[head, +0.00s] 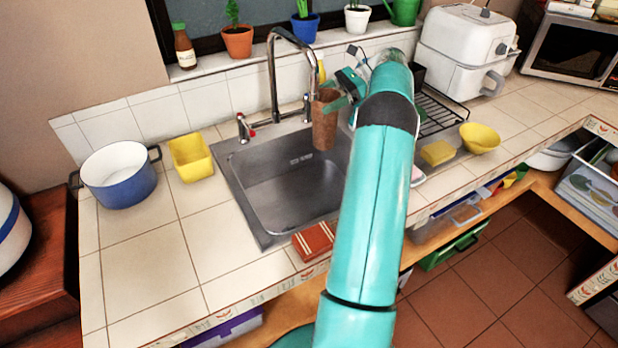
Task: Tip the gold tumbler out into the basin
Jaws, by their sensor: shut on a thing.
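A brown-gold tumbler (325,122) is held near upright above the back right part of the sink. My gripper (338,100) is shut on the tumbler's upper right side. The steel basin (285,195) lies below and to the left of the tumbler, and the part of it that shows looks empty. My teal arm hides the basin's right side. What is inside the tumbler cannot be made out.
The tall faucet (273,75) stands just left of the tumbler, with its spout close by. A yellow container (190,157) and a blue pot (118,178) stand left of the sink. A dish rack (440,112), sponge (437,153) and yellow bowl (480,138) are at the right.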

